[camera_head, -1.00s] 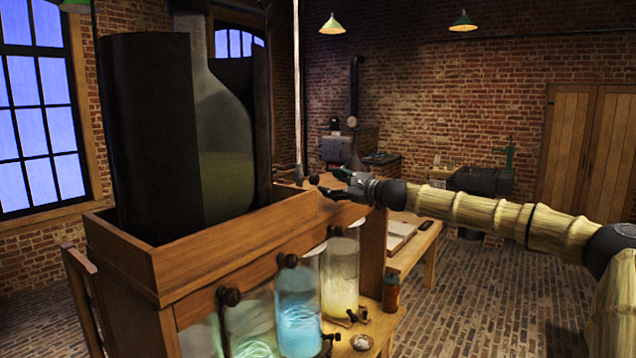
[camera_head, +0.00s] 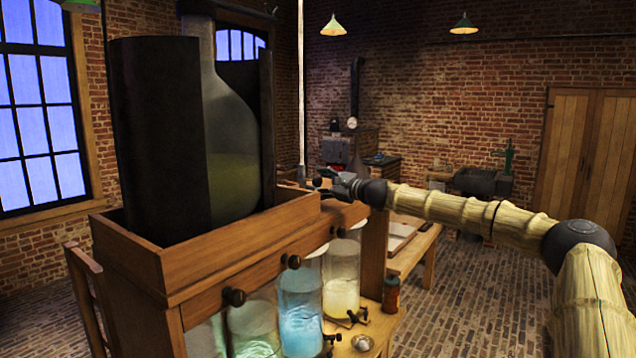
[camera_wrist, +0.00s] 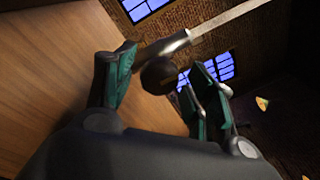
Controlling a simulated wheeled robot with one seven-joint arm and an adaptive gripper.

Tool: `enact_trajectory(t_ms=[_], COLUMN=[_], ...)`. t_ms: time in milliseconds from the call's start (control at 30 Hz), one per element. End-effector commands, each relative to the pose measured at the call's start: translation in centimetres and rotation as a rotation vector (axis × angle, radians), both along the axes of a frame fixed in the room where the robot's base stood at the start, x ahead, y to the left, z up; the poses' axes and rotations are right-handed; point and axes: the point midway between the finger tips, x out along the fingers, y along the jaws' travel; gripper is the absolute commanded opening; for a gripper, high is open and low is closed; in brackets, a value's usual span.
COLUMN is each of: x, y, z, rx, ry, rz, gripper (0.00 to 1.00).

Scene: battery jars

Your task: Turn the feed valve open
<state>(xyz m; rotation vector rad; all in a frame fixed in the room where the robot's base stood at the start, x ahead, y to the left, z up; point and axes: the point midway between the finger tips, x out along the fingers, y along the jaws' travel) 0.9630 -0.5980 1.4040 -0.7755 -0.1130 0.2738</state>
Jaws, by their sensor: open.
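My gripper (camera_head: 324,180) is open at the far right end of the wooden case (camera_head: 230,254), by the foot of a tall pale rod (camera_head: 301,90). In the wrist view my gripper's teal-lined fingers (camera_wrist: 160,82) stand apart, with a dark round knob (camera_wrist: 158,75) between them in the picture. A silver rod (camera_wrist: 215,28) runs up and right from beside the knob. I cannot tell whether the fingers touch the knob, or for certain that it is the feed valve. In the head view my fingers hide much of this spot.
Dark round knobs (camera_head: 233,297) line the case front above glass jars (camera_head: 300,315) of glowing liquid. A large dark vessel (camera_head: 155,140) fills the case top. A red-brown bottle (camera_head: 391,294) stands on the low shelf. A wooden table (camera_head: 428,245) is behind my arm.

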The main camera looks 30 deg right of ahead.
Motion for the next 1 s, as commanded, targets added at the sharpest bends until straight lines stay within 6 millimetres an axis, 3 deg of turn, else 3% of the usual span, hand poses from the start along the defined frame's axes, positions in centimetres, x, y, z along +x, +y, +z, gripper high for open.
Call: enact_trajectory(t_ms=[500, 533, 800, 1000], x=[0.78, 0.78, 0.77, 0.76], y=[0.65, 0.64, 0.39, 0.24], z=[0.14, 0.13, 0.0, -0.17], rx=[-0.002, -0.002, 0.0, -0.006], ry=[0.0, 0.0, 0.0, -0.002], rz=[0.001, 0.001, 0.001, 0.001], gripper=[0.55, 0.53, 0.07, 0.07])
